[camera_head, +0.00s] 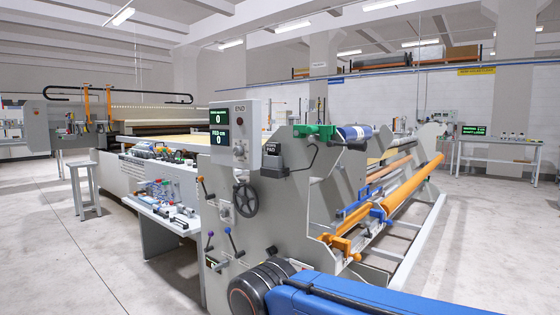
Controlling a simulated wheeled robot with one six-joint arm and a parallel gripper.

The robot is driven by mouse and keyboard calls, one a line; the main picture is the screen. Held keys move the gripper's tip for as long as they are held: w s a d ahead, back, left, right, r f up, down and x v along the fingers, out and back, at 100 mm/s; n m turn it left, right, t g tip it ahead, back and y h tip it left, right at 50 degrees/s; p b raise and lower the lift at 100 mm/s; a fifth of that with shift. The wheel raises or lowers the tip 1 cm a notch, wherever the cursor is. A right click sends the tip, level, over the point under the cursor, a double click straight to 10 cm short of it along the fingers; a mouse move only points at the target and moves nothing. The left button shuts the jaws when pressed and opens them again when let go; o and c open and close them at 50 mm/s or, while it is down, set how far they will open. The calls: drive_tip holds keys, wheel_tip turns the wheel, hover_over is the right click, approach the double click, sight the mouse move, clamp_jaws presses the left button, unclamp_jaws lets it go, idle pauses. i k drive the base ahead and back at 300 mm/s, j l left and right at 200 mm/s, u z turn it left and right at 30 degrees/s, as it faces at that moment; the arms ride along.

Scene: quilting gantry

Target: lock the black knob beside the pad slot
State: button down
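A dark box lettered with what looks like PAD (273,157) is fixed to the upper part of the grey machine end plate, right of the control box. I take it for the pad slot. A thin black crank-like handle (313,157) sticks out just right of it. Which black part is the task's knob, and whether it is locked, I cannot tell at this size. A black handwheel (245,200) sits lower left on the same plate. My blue arm crosses the bottom right in front of the machine. My gripper is outside the picture.
The control box (235,133) has green displays. Levers with orange (205,188), purple (210,240) and blue (232,240) parts stick out of the end plate. A side table (155,208) with small parts adjoins it. Orange and blue rollers extend right. Open floor (60,265) lies left.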

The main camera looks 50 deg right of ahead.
sight(362, 145)
drive_tip(key=z, duration=1.55)
